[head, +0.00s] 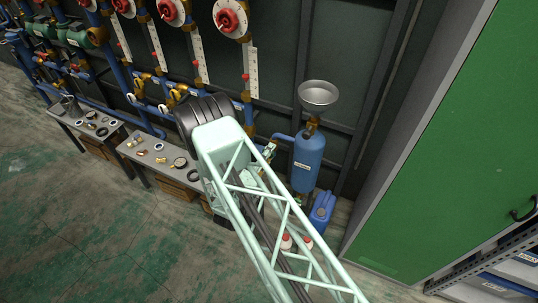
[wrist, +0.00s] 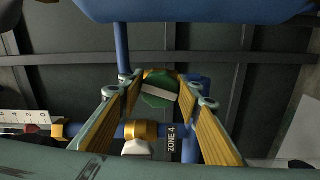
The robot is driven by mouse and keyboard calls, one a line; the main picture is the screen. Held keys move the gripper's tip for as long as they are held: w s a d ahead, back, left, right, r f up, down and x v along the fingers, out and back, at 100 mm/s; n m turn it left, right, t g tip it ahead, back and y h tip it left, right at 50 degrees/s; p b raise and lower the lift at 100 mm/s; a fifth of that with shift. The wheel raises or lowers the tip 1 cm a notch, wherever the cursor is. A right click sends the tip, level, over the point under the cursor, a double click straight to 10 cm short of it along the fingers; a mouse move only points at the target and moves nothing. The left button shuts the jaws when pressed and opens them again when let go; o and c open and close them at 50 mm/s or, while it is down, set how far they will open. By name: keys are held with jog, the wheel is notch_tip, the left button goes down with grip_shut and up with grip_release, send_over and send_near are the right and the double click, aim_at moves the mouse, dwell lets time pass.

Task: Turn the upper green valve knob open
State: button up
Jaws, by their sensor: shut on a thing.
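In the wrist view, a green valve knob (wrist: 158,88) with a pale bar across its face sits on a brass fitting on the blue pipework. The bar lies nearly level in the picture, tilted a little down to the right. My gripper (wrist: 163,97) has its yellow-padded fingers on both sides of the knob and is shut on it. A "ZONE 4" label (wrist: 171,140) shows just below. In the head view, my arm hides most of the valve, and my gripper (head: 265,158) shows only in part, left of the blue tank (head: 307,162).
A grey funnel (head: 319,92) stands above the tank, and a blue canister (head: 322,212) is on the floor beside it. A bench (head: 130,151) with small fittings stands left of my arm. A green cabinet (head: 460,150) fills the right. The floor at left is clear.

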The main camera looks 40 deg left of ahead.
jog(key=shift+n, duration=1.9)
jog(key=o, duration=0.9)
jog(key=shift+r, duration=0.1)
jog(key=shift+v, duration=6)
jog(key=shift+a+r, duration=0.1)
